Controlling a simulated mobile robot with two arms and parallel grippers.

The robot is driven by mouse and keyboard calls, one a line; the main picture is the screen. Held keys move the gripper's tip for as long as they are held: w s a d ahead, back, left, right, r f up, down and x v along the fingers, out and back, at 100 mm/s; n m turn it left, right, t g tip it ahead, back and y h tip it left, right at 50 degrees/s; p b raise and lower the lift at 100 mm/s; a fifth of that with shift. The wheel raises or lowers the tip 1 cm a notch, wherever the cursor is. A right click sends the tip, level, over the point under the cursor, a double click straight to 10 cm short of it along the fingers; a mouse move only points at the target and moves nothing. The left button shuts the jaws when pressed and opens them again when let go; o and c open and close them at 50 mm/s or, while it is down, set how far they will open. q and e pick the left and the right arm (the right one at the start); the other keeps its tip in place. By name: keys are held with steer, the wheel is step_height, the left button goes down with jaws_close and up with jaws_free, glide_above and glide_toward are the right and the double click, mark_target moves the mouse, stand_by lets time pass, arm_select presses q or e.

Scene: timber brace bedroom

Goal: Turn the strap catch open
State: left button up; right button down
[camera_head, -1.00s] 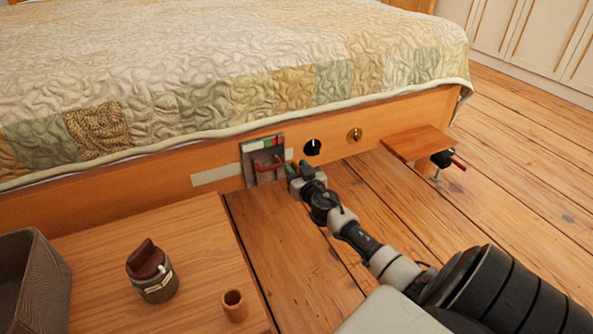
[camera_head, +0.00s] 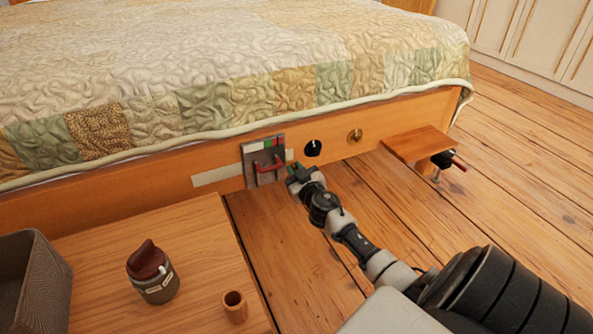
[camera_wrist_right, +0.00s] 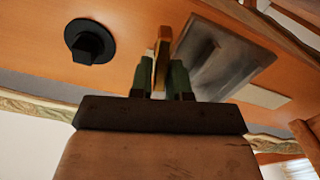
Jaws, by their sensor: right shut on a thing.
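My right gripper (camera_head: 291,171) is at the plate's right edge, close to the handle's right end. In the right wrist view the plate (camera_wrist_right: 222,58) is seen close up, and my right gripper (camera_wrist_right: 162,78) is shut on a narrow tan-gold piece (camera_wrist_right: 162,48), which appears to be the handle's end. The fingers partly hide it. My left gripper is not in view.
A black knob (camera_head: 312,148) and a brass knob (camera_head: 354,135) sit on the rail right of the catch. A clamped wooden shelf (camera_head: 415,143) is farther right. A low table at left holds a jar (camera_head: 153,277), a small cup (camera_head: 235,306) and a basket (camera_head: 40,285).

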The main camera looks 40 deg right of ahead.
steer(key=n, duration=0.4)
steer(key=f+n, duration=0.1)
steer(key=n, duration=0.3)
steer(key=a+n, duration=0.1)
steer(key=n, duration=0.4)
steer(key=shift+w+f, duration=0.1)
steer(key=shift+f, duration=0.05)
stand_by(0.5)
steer(key=c, duration=1.2)
jaws_free()
steer(key=shift+o, duration=0.2)
